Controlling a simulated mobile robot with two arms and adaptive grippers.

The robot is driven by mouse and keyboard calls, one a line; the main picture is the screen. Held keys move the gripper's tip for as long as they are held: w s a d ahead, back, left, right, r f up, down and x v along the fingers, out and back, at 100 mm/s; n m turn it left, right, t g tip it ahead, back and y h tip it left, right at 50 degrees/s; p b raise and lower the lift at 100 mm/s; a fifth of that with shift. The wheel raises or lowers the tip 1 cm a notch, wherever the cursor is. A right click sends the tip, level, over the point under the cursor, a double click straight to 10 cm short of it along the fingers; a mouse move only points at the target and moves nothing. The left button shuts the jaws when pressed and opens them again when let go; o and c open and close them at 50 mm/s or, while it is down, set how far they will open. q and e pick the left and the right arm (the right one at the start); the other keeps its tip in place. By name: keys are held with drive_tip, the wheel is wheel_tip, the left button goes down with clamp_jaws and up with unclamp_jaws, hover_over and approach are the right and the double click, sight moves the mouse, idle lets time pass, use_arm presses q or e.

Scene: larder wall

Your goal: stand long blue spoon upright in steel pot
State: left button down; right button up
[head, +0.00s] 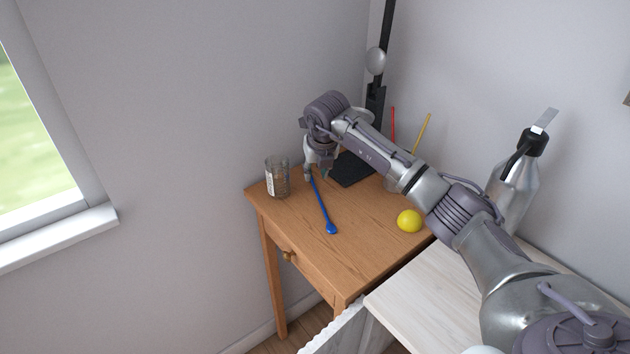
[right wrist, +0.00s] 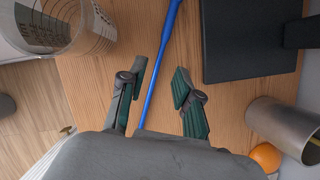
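The long blue spoon (head: 322,207) lies flat on the wooden table, its bowl end toward the front edge. My right gripper (head: 318,175) is low over its far handle end. In the right wrist view my right gripper (right wrist: 160,76) is open, one finger on each side of the blue handle (right wrist: 157,72), with gaps to both. The steel pot (right wrist: 280,122) stands at the right there, partly cut off by the frame edge. In the head view my right arm hides most of the pot (head: 389,185). My left gripper is not in view.
A glass jar (head: 277,178) stands left of my gripper. A black stand base (head: 352,169) with a tall post is behind it. A yellow ball (head: 410,221) lies at the right. Red (head: 393,127) and yellow sticks (head: 422,132) rise behind my arm. The table's front middle is clear.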

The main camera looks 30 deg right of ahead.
sight(319, 198)
drive_tip(key=v, duration=0.7)
drive_tip(key=shift+b, duration=0.35)
drive_tip(key=shift+s+r, duration=0.1)
